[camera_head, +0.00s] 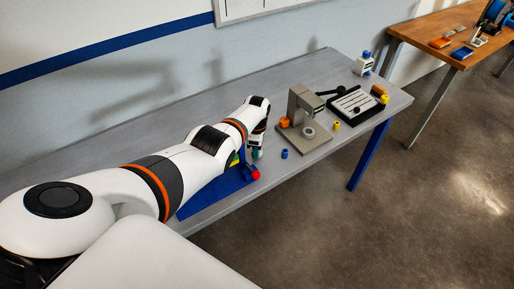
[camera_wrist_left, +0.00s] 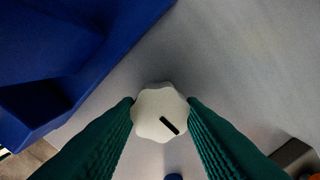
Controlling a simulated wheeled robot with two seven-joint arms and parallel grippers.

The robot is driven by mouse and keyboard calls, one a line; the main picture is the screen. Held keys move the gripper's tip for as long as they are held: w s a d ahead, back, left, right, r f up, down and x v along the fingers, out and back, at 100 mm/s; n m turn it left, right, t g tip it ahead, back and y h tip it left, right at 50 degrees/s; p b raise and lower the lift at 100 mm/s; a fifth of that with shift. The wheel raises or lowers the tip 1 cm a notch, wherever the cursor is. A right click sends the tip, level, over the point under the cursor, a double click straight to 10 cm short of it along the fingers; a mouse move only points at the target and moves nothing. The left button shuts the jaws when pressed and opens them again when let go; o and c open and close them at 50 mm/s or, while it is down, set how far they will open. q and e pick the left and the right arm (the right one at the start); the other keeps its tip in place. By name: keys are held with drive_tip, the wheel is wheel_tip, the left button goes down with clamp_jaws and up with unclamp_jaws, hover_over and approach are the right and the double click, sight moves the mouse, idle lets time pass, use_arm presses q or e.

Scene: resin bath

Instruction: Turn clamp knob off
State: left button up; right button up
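The clamp knob (camera_wrist_left: 160,112) is a white, lobed knob with a black slanted mark on its face, seen in the left wrist view. The mark runs toward the lower right. The two green ribbed fingers of my left gripper (camera_wrist_left: 160,104) flank the knob, and their tips meet its left and right edges. In the head view my left gripper (camera_head: 257,148) points down at the grey table, just beyond the blue fixture (camera_head: 209,194). The knob cannot be made out there. My right gripper is not in view.
The blue fixture (camera_wrist_left: 62,55) is close on the left in the wrist view. A red ball (camera_head: 256,175) is at its end. A small blue cylinder (camera_head: 284,154), a grey stand (camera_head: 300,108) and a black-and-white board (camera_head: 352,103) are to the right on the grey table (camera_head: 228,103).

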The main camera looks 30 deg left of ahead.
use_arm(q)
drive_tip(key=o, duration=0.4)
drive_tip(key=shift+r, duration=0.1)
drive_tip(key=shift+r+p, duration=0.35)
wheel_tip(320, 180, up, 4)
drive_tip(key=shift+r+p, duration=0.15)
drive_tip(key=shift+p, duration=1.05)
drive_tip(key=shift+r, duration=3.5)
drive_tip(key=shift+f, duration=0.1)
